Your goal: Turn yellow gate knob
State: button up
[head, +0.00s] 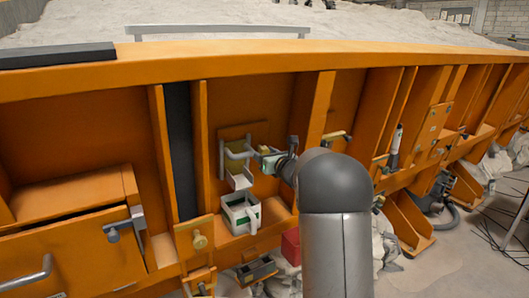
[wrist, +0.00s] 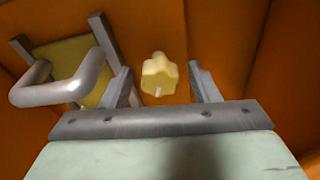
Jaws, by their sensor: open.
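A yellow star-shaped knob (wrist: 159,75) shows in the wrist view, between and beyond the two fingertips, with a small pale mark on its lower part. My gripper (wrist: 160,67) is open, one finger on each side of the knob in the picture. I see no finger touching it, and the gap in depth is hard to judge. In the head view my gripper (head: 259,155) is at the orange wall, just right of a grey bar handle (head: 235,153). I cannot make out the star-shaped knob there; my gripper may hide it.
The grey handle also shows left of my gripper in the wrist view (wrist: 60,85), close to the left finger. Orange ribs (head: 314,110) stand out on the right.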

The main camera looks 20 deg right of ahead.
jog(key=c, duration=1)
jog(key=shift+o, duration=0.2)
